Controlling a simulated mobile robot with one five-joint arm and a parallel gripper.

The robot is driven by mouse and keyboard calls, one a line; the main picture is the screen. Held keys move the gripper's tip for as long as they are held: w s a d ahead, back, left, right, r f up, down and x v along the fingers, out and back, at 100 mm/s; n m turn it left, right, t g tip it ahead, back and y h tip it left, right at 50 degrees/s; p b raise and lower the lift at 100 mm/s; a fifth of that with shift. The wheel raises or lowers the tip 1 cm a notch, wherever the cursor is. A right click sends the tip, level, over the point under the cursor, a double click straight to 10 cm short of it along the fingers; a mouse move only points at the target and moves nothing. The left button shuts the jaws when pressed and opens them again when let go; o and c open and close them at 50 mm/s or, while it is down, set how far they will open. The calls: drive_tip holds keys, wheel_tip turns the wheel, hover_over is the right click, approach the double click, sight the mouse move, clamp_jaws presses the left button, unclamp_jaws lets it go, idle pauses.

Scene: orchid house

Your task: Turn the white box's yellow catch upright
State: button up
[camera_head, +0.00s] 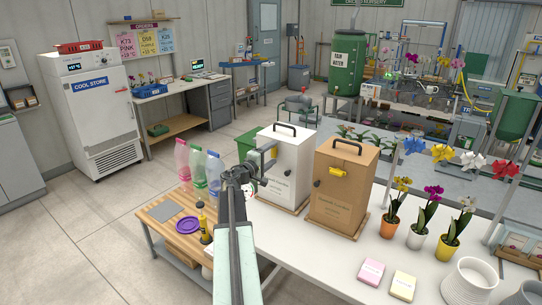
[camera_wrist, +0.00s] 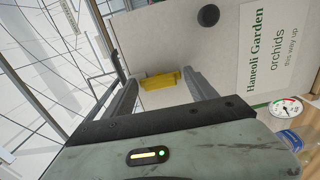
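The white box (camera_head: 292,155) stands on the table, a black handle on top. Its front, with a printed label (camera_wrist: 271,50), fills much of the wrist view.
A brown box (camera_head: 338,195) with a yellow catch lying level stands close right of the white box. Bottles (camera_head: 198,167), a purple dish (camera_head: 187,225) and a yellow bottle (camera_head: 206,226) are left of my arm. Potted orchids (camera_head: 416,238) stand at right. A round dial (camera_wrist: 286,107) is near the box.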

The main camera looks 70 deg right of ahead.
drive_tip(key=v, duration=0.8)
drive_tip(key=shift+w, duration=0.1)
idle(0.3)
